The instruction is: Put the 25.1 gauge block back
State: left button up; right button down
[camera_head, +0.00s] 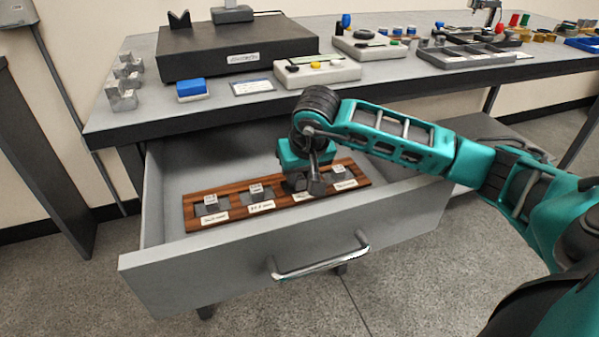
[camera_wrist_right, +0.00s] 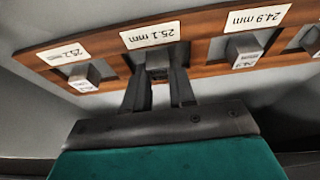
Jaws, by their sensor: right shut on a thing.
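A wooden rack (camera_head: 234,205) with labelled slots lies in the open grey drawer (camera_head: 215,262). My right gripper (camera_head: 308,187) points down at the rack's third slot from the left. In the right wrist view, the gripper (camera_wrist_right: 160,92) is shut on a small grey block (camera_wrist_right: 158,73), the 25.1 gauge block. The block is at the slot behind the "25.1 mm" label (camera_wrist_right: 151,35); I cannot tell whether it is fully seated. The fingers and wrist hide most of it in the head view. My left gripper is out of view.
Other gauge blocks (camera_head: 211,204) (camera_head: 257,193) sit in neighbouring slots of the rack, close on both sides. The drawer's front wall and handle (camera_head: 322,262) stand nearer. The bench (camera_head: 130,75) overhangs the drawer's back and carries a dark plate (camera_head: 235,50) and instruments.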

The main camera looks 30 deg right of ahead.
aim_at(299, 178)
jog(key=c, duration=0.9)
grip_release()
jog(key=shift+o, duration=1.2)
jog(key=shift+r+p, duration=0.45)
jog(key=shift+r, duration=0.1)
jog(key=shift+o, duration=0.9)
jog(key=shift+r+p, duration=0.45)
jog(key=shift+r, duration=0.25)
jog(key=shift+r+p, duration=1.65)
jog(key=shift+r, duration=0.65)
